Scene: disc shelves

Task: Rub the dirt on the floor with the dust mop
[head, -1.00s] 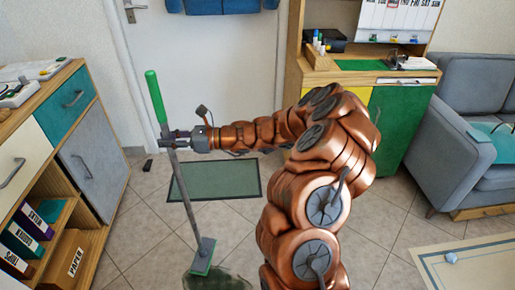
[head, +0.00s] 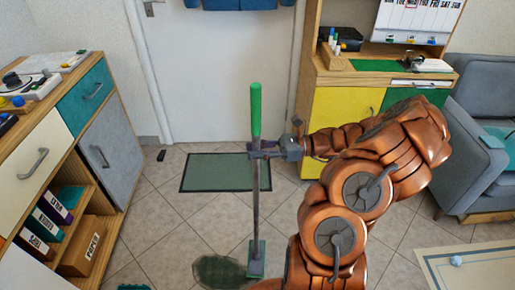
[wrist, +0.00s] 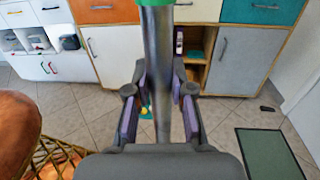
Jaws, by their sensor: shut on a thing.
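The dust mop (head: 256,205) has a green grip at the top, a grey pole and a small green-edged head (head: 257,258). It stands nearly upright. My gripper (head: 258,150) is shut on the pole just below the green grip. In the wrist view the pole (wrist: 158,60) runs between the two purple-padded fingers of my gripper (wrist: 160,112). The dirt (head: 213,271) is a dark greenish smear on the tiled floor. The mop head is at the right edge of the smear and hides part of it; whether it touches the floor is hard to tell.
A green doormat (head: 215,172) lies before the door. Cabinets with binders (head: 57,205) stand on the left. A yellow and green cabinet (head: 340,115) and a grey sofa (head: 470,150) stand on the right. A pale rug (head: 470,270) lies lower right. Tiles left of the dirt are clear.

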